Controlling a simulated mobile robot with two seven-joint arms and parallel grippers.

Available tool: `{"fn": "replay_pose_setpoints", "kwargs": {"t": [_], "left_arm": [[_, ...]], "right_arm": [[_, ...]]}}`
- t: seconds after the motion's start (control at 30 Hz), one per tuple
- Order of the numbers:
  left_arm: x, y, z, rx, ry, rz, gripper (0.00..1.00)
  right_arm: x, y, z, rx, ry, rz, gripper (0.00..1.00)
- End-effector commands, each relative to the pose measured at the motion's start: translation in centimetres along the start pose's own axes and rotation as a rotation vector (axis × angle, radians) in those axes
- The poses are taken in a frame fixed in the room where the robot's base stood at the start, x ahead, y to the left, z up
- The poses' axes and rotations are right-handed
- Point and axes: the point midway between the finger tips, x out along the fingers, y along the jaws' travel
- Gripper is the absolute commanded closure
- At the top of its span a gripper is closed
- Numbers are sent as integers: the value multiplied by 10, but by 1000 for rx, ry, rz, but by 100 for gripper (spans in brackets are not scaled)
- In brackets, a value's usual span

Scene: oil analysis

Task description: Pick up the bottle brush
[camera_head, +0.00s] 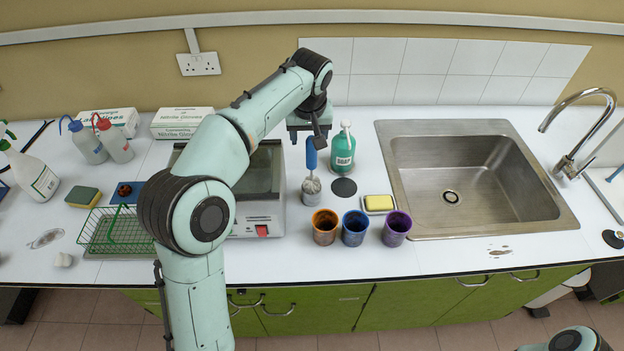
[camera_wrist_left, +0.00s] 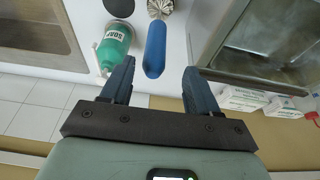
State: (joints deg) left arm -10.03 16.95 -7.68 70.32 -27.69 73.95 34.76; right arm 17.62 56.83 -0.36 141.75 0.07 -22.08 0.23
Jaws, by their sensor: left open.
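The bottle brush (camera_head: 311,154) has a blue handle pointing up and a pale bristle head at its lower end, over a small grey holder (camera_head: 311,190) on the counter. In the left wrist view the blue handle (camera_wrist_left: 155,48) lies in line with the gap between my fingers, with the grey bristles (camera_wrist_left: 160,7) beyond. My left gripper (camera_head: 309,141) is open at the top of the handle; it also shows in the left wrist view (camera_wrist_left: 159,68). I see no finger closed on the handle. My right gripper is out of view.
A green soap bottle (camera_head: 342,153) stands close right of the brush. A metal-lidded bath (camera_head: 262,215) is to its left, partly behind my arm. Orange (camera_head: 325,228), blue (camera_head: 355,229) and purple (camera_head: 396,229) cups and a yellow sponge (camera_head: 379,203) are in front. The sink (camera_head: 560,222) is right.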

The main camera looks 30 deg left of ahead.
Motion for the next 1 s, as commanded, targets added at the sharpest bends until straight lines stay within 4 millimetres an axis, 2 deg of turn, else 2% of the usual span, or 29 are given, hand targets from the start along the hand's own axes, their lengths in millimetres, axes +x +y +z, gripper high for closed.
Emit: {"fn": "replay_pose_setpoints", "kwargs": {"t": [0.1,0.33,0.6,0.9,0.97,1.0], "left_arm": [[16,0,0,1,0,0,40],[33,2,0,1,0,0,40],[70,4,2,0,1,1,40],[74,5,2,0,3,2,40],[74,5,2,0,3,2,59],[74,5,2,0,3,2,72]], "right_arm": [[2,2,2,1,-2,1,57],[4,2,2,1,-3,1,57],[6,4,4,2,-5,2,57],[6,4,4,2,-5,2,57],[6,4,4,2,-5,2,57],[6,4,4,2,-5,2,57]]}}
